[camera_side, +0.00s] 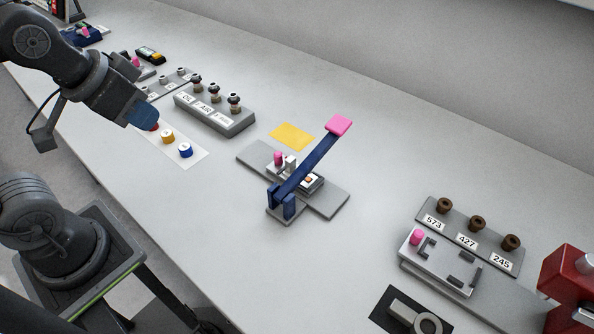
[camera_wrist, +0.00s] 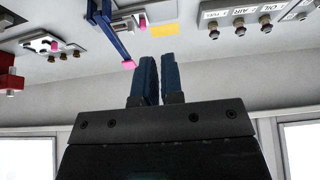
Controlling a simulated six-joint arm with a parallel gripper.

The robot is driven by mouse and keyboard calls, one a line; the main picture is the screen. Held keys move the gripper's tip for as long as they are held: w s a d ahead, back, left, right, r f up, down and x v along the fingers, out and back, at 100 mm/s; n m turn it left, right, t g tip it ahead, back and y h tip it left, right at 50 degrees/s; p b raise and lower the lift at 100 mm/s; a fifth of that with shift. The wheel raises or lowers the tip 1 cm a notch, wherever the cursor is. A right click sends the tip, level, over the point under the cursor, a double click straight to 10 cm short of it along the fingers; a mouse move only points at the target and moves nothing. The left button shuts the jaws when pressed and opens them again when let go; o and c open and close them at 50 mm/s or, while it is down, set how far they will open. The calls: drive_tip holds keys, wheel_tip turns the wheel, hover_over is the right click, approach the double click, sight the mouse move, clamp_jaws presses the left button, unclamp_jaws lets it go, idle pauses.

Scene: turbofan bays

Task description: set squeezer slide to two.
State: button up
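The squeezer (camera_side: 328,200) stands in the middle of the bench on a grey base. Its blue lever (camera_side: 318,153) is raised at a slant, with a pink pad (camera_side: 339,125) at its upper end. A small pink knob (camera_side: 278,158), apparently the slide's, sits left of the lever; any scale marks are too small to read. In the wrist view the lever (camera_wrist: 108,28) and pink pad (camera_wrist: 128,65) show at upper left. My gripper (camera_side: 143,116) is well left of the squeezer, near a red button. Its blue fingers (camera_wrist: 160,58) have a narrow gap, with nothing seen between them.
A white card with yellow (camera_side: 167,136) and blue (camera_side: 185,150) buttons lies below my gripper. A grey block with several knobs (camera_side: 222,122) stands behind. A yellow sheet (camera_side: 292,136) lies behind the squeezer. A numbered panel (camera_side: 467,241) and red device (camera_side: 572,287) are at right.

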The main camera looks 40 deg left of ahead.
drive_tip(key=shift+o, duration=0.7)
drive_tip(key=shift+w+r+n, duration=0.15)
drive_tip(key=shift+w+n, duration=0.15)
drive_tip(key=shift+w, duration=0.1)
drive_tip(key=o, duration=0.5)
drive_tip(key=w+n, duration=0.1)
drive_tip(key=w, duration=0.1)
drive_tip(key=w+d+n+g, duration=0.1)
drive_tip(key=w, duration=0.1)
drive_tip(key=w+r+n, duration=0.1)
drive_tip(key=w+n, duration=0.1)
drive_tip(key=shift+d+g, duration=0.2)
drive_tip(key=shift+g, duration=0.2)
drive_tip(key=shift+c, duration=0.2)
drive_tip(key=shift+o, duration=0.4)
drive_tip(key=w+n, duration=0.1)
drive_tip(key=w+d+n, duration=0.1)
drive_tip(key=w, duration=0.1)
drive_tip(key=w+f+n+g, duration=0.1)
drive_tip(key=w, duration=0.1)
drive_tip(key=shift+w+d, duration=0.1)
drive_tip(key=shift+d, duration=0.1)
drive_tip(key=n+g, duration=0.3)
drive_tip(key=n, duration=0.4)
hover_over(279, 153)
wheel_tip(279, 153, down, 7)
wheel_tip(279, 153, down, 14)
drive_tip(key=shift+a+r, duration=0.1)
drive_tip(key=shift+r, duration=0.15)
drive_tip(key=shift+c, duration=0.4)
